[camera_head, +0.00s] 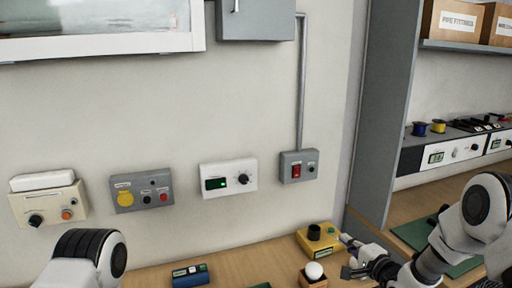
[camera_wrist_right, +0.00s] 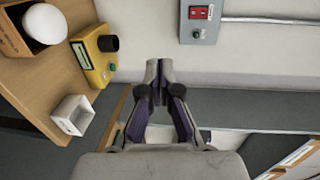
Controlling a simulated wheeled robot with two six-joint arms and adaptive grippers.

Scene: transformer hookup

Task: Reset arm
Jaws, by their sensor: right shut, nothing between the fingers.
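My right gripper (camera_head: 350,254) is at the lower right of the head view, in front of the wall and beside the yellow box. In the right wrist view my right gripper (camera_wrist_right: 159,75) has its fingertips together with nothing between them. Of my left arm only a rounded link shows at the lower left of the head view; its gripper is out of the picture.
A grey switch box (camera_head: 299,166) with a red switch is on the wall. A grey shelf upright (camera_head: 385,120) stands right.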

